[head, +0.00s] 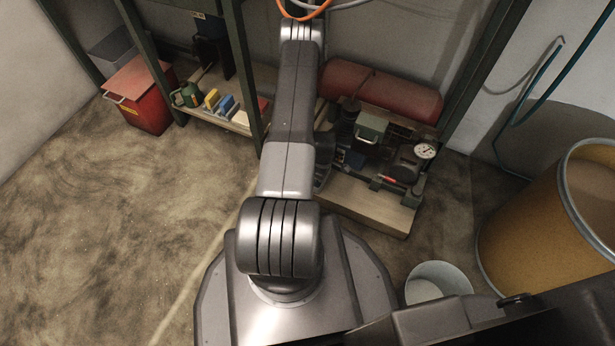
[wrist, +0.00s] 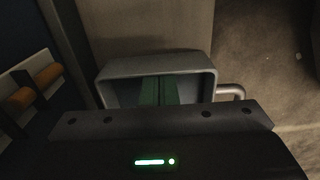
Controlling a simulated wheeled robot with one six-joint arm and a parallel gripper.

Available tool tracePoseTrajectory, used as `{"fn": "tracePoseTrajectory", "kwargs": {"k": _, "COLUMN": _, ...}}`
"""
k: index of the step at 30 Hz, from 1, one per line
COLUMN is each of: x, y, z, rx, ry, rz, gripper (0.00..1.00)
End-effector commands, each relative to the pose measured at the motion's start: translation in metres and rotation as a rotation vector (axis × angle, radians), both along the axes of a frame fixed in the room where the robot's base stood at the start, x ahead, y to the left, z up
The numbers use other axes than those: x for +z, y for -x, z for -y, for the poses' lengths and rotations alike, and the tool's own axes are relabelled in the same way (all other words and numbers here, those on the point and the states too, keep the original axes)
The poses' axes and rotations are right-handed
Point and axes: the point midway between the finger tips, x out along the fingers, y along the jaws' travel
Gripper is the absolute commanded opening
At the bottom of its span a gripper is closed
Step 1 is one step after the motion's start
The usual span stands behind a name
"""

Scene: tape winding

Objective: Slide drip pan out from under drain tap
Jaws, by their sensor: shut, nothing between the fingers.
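A shallow grey box-like pan with a raised rim and a rounded handle (wrist: 155,70) fills the middle of the wrist view. It appears to match the grey-green box with a pale handle (head: 371,127) on the compressor stand in the head view. My gripper (wrist: 159,92) is shut and empty, close in front of the pan. Two greenish strips meet at the gripper's centre line inside the pan's outline; contact cannot be told. In the head view my arm and the machinery hide the fingers. I cannot make out the drain tap.
A red tank (head: 385,92) and a pressure gauge (head: 425,151) belong to the compressor on a wooden base (head: 370,206). A white bucket (head: 438,280) and a yellow drum (head: 545,230) stand at right. The left floor is clear.

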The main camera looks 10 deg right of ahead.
Motion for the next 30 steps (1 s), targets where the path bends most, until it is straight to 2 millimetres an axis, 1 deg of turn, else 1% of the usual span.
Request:
{"fn": "tracePoseTrajectory", "kwargs": {"k": 1, "x": -0.002, "y": 0.008, "z": 0.011, "rx": -0.006, "ry": 0.001, "rz": 0.001, "gripper": 0.0}}
{"fn": "tracePoseTrajectory", "kwargs": {"k": 6, "x": -0.001, "y": 0.031, "z": 0.043, "rx": -0.006, "ry": 0.001, "rz": 0.001, "gripper": 0.0}}
{"fn": "tracePoseTrajectory", "kwargs": {"k": 12, "x": -0.001, "y": 0.056, "z": 0.077, "rx": -0.005, "ry": 0.001, "rz": 0.001, "gripper": 0.0}}
{"fn": "tracePoseTrajectory", "kwargs": {"k": 15, "x": -0.001, "y": 0.065, "z": 0.09, "rx": -0.004, "ry": 0.0, "rz": 0.002, "gripper": 0.0}}
{"fn": "tracePoseTrajectory", "kwargs": {"k": 18, "x": 0.0, "y": 0.071, "z": 0.097, "rx": -0.002, "ry": 0.001, "rz": 0.001, "gripper": 0.0}}
{"fn": "tracePoseTrajectory", "kwargs": {"k": 21, "x": 0.0, "y": 0.073, "z": 0.101, "rx": 0.0, "ry": 0.001, "rz": 0.001, "gripper": 0.0}}
{"fn": "tracePoseTrajectory", "kwargs": {"k": 30, "x": 0.001, "y": 0.073, "z": 0.1, "rx": 0.001, "ry": 0.001, "rz": 0.001, "gripper": 0.0}}
